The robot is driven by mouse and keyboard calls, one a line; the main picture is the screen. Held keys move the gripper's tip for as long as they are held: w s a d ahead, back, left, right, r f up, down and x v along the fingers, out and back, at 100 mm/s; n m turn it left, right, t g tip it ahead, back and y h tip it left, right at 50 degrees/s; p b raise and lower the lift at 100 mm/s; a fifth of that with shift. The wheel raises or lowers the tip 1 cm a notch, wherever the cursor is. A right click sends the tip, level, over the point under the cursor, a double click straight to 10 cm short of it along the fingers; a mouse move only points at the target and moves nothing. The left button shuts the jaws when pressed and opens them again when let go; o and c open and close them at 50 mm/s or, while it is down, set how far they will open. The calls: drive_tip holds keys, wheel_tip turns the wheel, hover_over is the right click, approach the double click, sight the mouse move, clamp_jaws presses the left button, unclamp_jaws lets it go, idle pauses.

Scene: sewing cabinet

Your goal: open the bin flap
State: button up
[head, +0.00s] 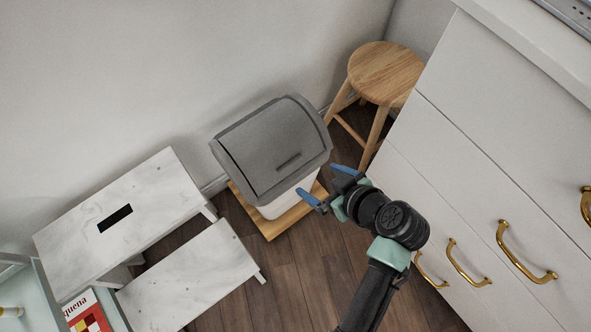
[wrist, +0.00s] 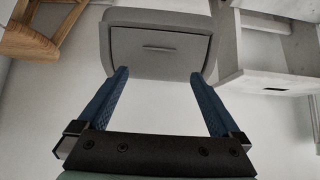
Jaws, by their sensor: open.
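A bin (head: 285,195) with a white body and a grey lid stands on a wooden board (head: 268,228) against the wall. Its grey flap (head: 265,140) is closed, with a dark slot-like handle (head: 288,161) near its lower right edge. In the wrist view the flap (wrist: 160,58) and its handle (wrist: 160,47) show ahead of my fingers. My gripper (head: 328,184) is open and empty, just right of the bin in the head view, fingers toward it. In the wrist view my gripper (wrist: 161,78) has its blue fingers spread wide on both sides of the bin lid. Contact cannot be told.
A round wooden stool (head: 385,72) stands behind, to the right. A white drawer cabinet (head: 480,150) with brass handles fills the right side. A marble-look step stool (head: 125,220) stands left of the bin. Dark wooden floor (head: 290,290) is clear in front of the bin.

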sight(291, 164)
drive_tip(key=b+x, duration=0.4)
drive_tip(key=x, duration=0.8)
drive_tip(key=shift+w+a+f, duration=0.2)
drive_tip(key=shift+w+a, duration=0.05)
drive_tip(key=shift+w, duration=0.05)
clamp_jaws()
drive_tip(key=shift+r, duration=0.15)
